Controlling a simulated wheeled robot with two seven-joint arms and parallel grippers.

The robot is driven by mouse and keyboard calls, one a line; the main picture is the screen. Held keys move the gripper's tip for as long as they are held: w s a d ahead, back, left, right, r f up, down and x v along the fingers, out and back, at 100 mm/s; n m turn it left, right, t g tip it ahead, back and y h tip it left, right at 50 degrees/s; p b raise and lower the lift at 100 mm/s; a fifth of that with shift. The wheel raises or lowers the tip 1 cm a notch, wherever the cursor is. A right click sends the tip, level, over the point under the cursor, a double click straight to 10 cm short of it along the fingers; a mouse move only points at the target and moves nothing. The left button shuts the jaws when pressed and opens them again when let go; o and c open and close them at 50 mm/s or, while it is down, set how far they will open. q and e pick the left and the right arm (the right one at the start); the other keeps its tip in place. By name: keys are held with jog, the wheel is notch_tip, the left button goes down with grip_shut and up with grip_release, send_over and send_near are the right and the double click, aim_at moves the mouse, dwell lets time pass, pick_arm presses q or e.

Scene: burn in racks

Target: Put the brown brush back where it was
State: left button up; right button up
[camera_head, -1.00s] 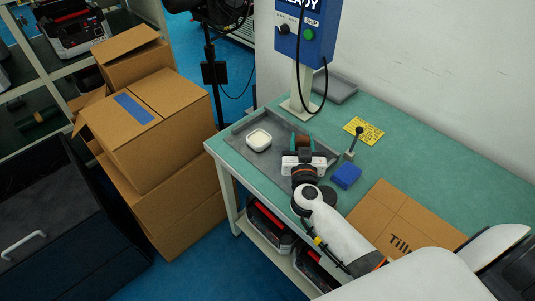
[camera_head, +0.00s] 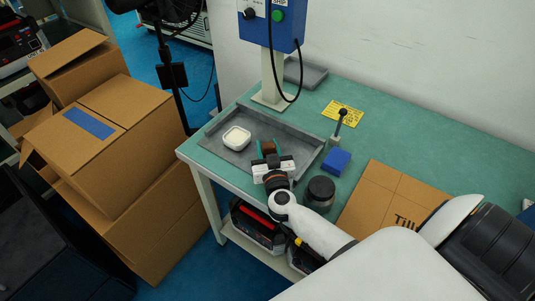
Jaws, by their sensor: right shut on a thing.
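My right gripper (camera_head: 269,152) is over the right-hand part of the grey tray (camera_head: 274,129) on the green bench. It is shut on the brown brush (camera_head: 268,147), of which only a small brown part shows between the fingers. The gripper body hides the rest, and I cannot tell whether the brush touches the tray. My left gripper is out of view.
A white dish (camera_head: 237,138) sits in the tray's left part. A dark round jar (camera_head: 320,191), a blue block (camera_head: 336,161) and an upright lever (camera_head: 338,126) stand to the right. A cardboard sheet (camera_head: 388,196) lies further right. Cardboard boxes (camera_head: 97,151) stand left of the bench.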

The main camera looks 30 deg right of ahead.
jog(key=shift+f, duration=0.3)
jog(key=shift+f, duration=0.1)
jog(key=o, duration=1)
jog(key=v, duration=1.1)
jog(key=shift+s+a, duration=0.15)
jog(key=shift+s, duration=0.35)
